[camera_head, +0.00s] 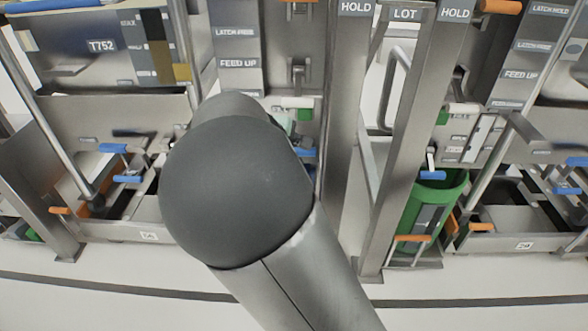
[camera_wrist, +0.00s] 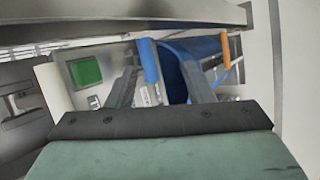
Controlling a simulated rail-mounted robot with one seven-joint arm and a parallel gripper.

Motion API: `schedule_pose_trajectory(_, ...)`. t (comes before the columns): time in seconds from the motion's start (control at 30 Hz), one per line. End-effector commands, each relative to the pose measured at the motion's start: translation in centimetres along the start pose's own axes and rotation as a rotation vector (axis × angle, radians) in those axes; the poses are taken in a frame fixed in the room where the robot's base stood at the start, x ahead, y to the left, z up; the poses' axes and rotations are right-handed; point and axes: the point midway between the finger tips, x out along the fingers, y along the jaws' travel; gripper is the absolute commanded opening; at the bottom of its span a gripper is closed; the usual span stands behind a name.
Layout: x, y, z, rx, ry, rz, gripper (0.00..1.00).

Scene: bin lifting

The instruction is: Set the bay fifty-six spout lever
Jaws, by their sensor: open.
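In the wrist view my gripper (camera_wrist: 160,84) is open, with its two dark fingers pointing forward and apart. A blue lever handle (camera_wrist: 149,61) stands upright in the picture between the fingers. I cannot tell whether it is in depth between them or beyond their tips. No grip on it shows. Behind it is a panel with a green square button (camera_wrist: 86,71) and a small label. In the head view my arm covers the middle, so my gripper and most of the bay in front of it are hidden. No bay number fifty-six is clearly readable.
A blue bin (camera_wrist: 188,47) and an orange handle (camera_wrist: 226,50) are right of the blue handle. A grey metal beam (camera_wrist: 130,22) crosses above. In the head view, a steel post (camera_head: 345,120) and a green bin (camera_head: 457,192) stand right of my arm. The front floor is clear.

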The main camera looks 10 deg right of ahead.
Motion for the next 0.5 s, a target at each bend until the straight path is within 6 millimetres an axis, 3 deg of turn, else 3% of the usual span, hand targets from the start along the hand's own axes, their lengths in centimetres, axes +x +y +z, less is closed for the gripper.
schedule_pose_trajectory(0.03, 0.3, 0.0, -1.5, -0.046, 0.000, 0.050, 0.48)
schedule_pose_trajectory(0.1, -0.1, 0.6, -2.5, -0.083, 0.001, 0.093, 0.48)
schedule_pose_trajectory(0.27, 0.3, 1.3, -2.9, -0.105, -0.002, 0.117, 0.48)
schedule_pose_trajectory(0.5, 4.8, 1.6, -2.8, -0.101, -0.005, 0.114, 0.48)
